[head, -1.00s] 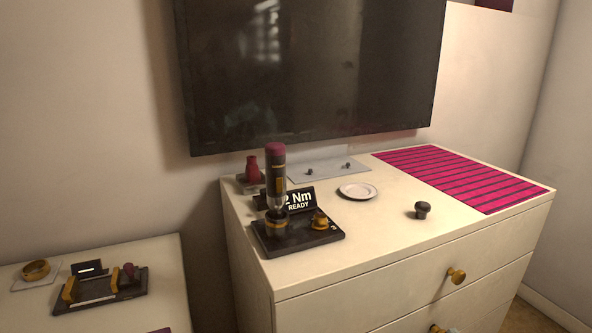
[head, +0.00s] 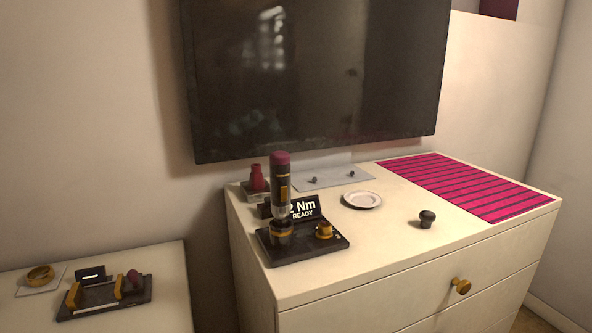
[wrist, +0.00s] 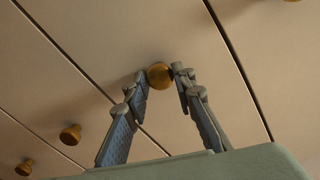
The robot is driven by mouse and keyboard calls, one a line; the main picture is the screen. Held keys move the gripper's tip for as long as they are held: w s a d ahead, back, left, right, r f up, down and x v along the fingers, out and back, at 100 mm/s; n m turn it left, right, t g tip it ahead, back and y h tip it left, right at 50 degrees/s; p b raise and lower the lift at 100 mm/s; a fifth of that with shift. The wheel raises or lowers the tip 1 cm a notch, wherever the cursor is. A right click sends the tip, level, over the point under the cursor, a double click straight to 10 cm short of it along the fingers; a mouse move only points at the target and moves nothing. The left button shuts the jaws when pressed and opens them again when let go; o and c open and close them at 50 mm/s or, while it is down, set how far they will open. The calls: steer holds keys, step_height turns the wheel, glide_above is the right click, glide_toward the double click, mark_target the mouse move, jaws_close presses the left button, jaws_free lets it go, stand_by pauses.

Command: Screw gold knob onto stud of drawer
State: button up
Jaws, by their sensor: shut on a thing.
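In the wrist view my gripper (wrist: 160,82) is shut on a round gold knob (wrist: 159,72), with one finger on each side of it. The knob is in front of a cream drawer front (wrist: 95,25). Any stud behind it is hidden, so I cannot tell how far it is seated. My gripper does not show in the head view. There, another gold knob (head: 461,286) is on the top drawer of the cream dresser (head: 385,305).
More gold knobs (wrist: 70,135) show in the wrist view. On the dresser top are a black screwdriver stand (head: 305,243) with a "2 Nm READY" sign (head: 304,208), a white saucer (head: 362,200), a black knob (head: 427,218) and a pink striped mat (head: 465,185). A side table (head: 110,265) stands left.

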steer(key=shift+m+p, duration=1)
steer(key=shift+m, duration=1.2)
steer(key=m+p, duration=0.2)
steer(key=m, duration=0.3)
steer(key=shift+r, duration=0.1)
steer(key=shift+m+p, duration=0.9)
steer(key=shift+m, duration=1.7)
